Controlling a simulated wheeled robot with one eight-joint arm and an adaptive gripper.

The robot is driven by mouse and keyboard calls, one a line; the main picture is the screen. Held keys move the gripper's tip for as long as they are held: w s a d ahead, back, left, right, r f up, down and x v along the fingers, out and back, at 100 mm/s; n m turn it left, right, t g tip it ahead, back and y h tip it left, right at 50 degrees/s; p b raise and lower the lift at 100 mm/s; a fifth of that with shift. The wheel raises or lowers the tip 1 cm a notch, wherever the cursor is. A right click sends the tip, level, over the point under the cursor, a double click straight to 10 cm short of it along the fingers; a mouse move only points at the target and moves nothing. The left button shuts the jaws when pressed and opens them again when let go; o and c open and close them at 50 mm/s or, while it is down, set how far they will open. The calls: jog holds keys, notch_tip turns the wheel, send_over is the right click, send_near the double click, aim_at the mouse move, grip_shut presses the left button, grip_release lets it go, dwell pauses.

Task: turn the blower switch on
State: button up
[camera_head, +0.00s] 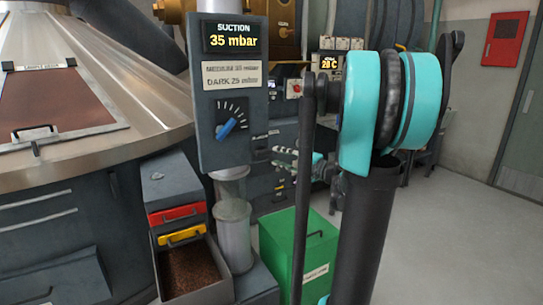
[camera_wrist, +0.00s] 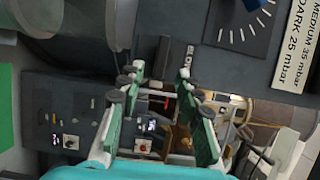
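My gripper (camera_head: 282,158) is right of the lower edge of the suction panel, its fingers pointing left. In the wrist view its two green-padded fingers (camera_wrist: 156,80) stand apart with a gap between them and nothing held. A small dark box (camera_head: 261,148) with a partly legible label sits just left of the fingertips. In the wrist view a label (camera_wrist: 190,53) starting "BLO" shows sideways beside the right fingertip. The box there lies just beyond the fingertips; contact cannot be told. The switch lever and its position are not clear.
The suction panel (camera_head: 231,85) reads 35 mbar and carries a blue knob (camera_head: 227,128). Metal cylinders (camera_head: 234,235) stand below it. A green bin (camera_head: 292,245) is below my gripper. A large metal machine (camera_head: 120,85) fills the left. Floor at right is clear.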

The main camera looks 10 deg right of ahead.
jog(key=v, duration=0.6)
jog(key=shift+s+d, duration=0.25)
jog(key=s+a+f+n+g+h, duration=0.25)
jog(key=s+a+f, duration=0.2)
jog(key=f, duration=0.35)
jog(key=s+a+f+n+g+h, duration=0.1)
jog(key=s+a+f+n+g, duration=0.1)
jog(key=s+a+f+g, duration=0.35)
jog(key=s+d+f+n+h, duration=0.2)
jog(key=s+f+h, duration=0.2)
jog(key=s+f, duration=0.1)
jog(key=s+d+f+n+g+h, duration=0.1)
jog(key=s+d+f+n+h, duration=0.1)
jog(key=s+f, duration=0.4)
jog(key=shift+s+d+f+n+g+h, duration=0.15)
jog(key=shift+d+f+n+g+h, duration=0.2)
jog(key=shift+f+n+h, duration=0.65)
jog(key=shift+f+m, duration=0.25)
jog(key=shift+f, duration=0.05)
